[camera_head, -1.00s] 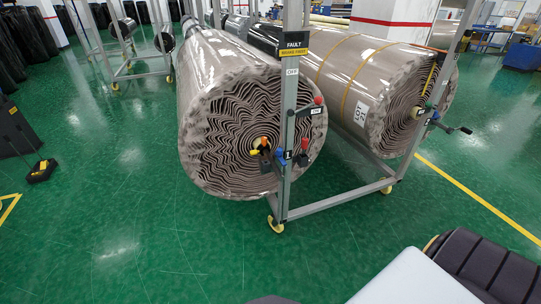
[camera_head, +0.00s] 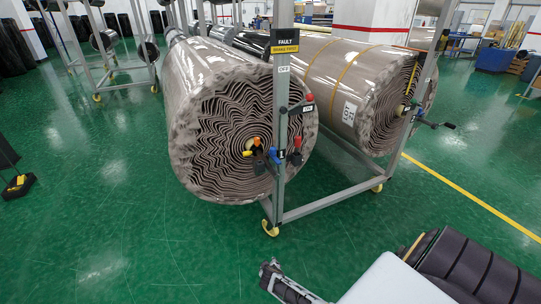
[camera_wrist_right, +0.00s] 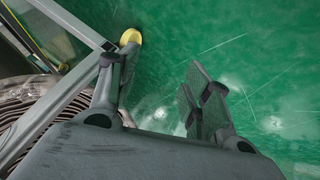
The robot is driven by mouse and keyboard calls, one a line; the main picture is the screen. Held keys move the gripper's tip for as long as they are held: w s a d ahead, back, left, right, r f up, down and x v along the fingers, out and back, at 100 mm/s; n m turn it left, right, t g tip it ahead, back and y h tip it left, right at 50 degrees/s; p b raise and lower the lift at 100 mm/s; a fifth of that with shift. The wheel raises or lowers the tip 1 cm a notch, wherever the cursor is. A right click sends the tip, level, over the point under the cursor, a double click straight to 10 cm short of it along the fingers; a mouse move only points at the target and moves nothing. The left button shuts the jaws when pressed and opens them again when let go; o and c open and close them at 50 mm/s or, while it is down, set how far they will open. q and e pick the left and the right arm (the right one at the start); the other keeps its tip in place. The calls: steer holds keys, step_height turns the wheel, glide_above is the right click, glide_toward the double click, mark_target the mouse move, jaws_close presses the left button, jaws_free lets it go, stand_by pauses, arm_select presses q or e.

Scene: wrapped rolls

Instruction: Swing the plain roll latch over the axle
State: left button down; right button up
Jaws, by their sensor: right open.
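The plain roll (camera_head: 195,110), wrapped in clear film without straps, hangs at the stand's left side with its wavy end facing me. At its centre are a yellow-orange axle end (camera_head: 255,142) and a dark part below it. A blue part (camera_head: 274,156) and a red-topped dark handle (camera_head: 297,150) sit by the post; I cannot tell which is the latch or whether it covers the axle. My right gripper (camera_head: 269,275) is low in front of the stand, apart from the roll. In the right wrist view its fingers (camera_wrist_right: 152,78) are spread and empty. My left gripper is out of view.
A strapped roll (camera_head: 330,75) with a white label hangs to the right. The metal stand's post (camera_head: 281,190) rises before the plain roll, with a fault sign (camera_head: 285,42) and yellow-wheeled feet (camera_head: 270,228).

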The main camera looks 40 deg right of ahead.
steer(key=w+d+r+m+t+h+b, duration=0.2)
steer(key=w+r, duration=0.6)
steer(key=r, duration=0.2)
steer(key=w+d+r+m+t+h+b, duration=0.1)
steer(key=w+d+r+m+h+b, duration=0.15)
steer(key=w+r, duration=0.6)
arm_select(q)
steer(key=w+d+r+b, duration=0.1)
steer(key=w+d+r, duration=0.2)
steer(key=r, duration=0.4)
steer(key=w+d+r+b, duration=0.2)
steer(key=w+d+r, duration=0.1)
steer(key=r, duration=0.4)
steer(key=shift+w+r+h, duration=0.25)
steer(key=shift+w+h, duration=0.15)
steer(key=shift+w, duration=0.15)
arm_select(e)
steer(key=w+d+r+m+h, duration=0.1)
steer(key=d+r+m+h, duration=0.1)
steer(key=r, duration=1)
steer(key=w+d+r+m+h, duration=0.1)
steer(key=d+r+m+h, duration=0.2)
steer(key=r, duration=1)
steer(key=shift+m+t+h, duration=0.3)
steer(key=shift+m+h, duration=0.25)
steer(key=shift+m, duration=0.6)
